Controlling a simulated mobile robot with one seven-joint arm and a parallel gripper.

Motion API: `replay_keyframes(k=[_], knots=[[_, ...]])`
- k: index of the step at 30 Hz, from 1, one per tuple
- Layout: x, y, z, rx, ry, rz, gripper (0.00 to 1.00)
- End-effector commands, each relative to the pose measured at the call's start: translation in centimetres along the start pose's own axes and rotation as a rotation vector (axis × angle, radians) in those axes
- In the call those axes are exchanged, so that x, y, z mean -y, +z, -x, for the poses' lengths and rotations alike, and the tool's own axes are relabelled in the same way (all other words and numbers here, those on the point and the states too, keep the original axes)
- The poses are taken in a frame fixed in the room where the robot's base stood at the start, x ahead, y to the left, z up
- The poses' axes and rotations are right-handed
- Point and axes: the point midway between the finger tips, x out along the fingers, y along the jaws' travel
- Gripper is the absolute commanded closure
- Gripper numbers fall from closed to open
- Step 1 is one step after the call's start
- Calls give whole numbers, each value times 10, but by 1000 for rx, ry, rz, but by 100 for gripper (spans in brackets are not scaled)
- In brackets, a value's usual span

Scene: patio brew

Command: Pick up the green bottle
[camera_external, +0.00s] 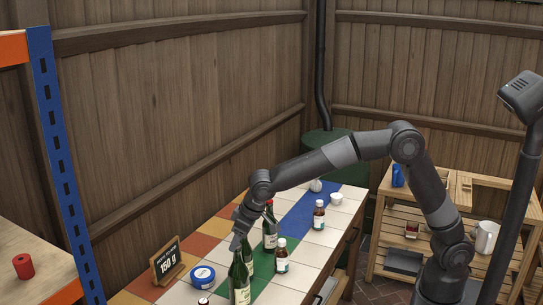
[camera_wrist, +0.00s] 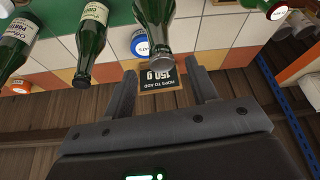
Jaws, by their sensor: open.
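Several green bottles stand on the tiled table. In the external view, one with a red cap (camera_external: 270,230) stands farther back and another (camera_external: 240,288) is nearest the front, with one partly hidden behind it. My gripper (camera_external: 236,243) points down, right by the tops of the front bottles. In the wrist view my gripper (camera_wrist: 163,90) is open and empty, its two fingers apart. A green bottle (camera_wrist: 153,20) has its neck end near the gap between the fingers. Two more green bottles (camera_wrist: 90,35) (camera_wrist: 16,45) are to the left. Contact cannot be told.
A blue-lidded tub (camera_external: 203,275) and a black sign (camera_external: 167,262) stand left of the bottles. Brown bottles (camera_external: 282,255) (camera_external: 319,215) with white caps stand to the right. A wooden shelf (camera_external: 455,190) with a mug is at the right. A wooden fence stands behind the table.

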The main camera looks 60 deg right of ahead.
Motion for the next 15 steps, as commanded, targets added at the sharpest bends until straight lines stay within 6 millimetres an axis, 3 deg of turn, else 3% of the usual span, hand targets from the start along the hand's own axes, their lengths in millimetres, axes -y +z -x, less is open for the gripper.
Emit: replay_keyframes(k=[15], knots=[[4, 12, -55, 0, 0, 0, 47]])
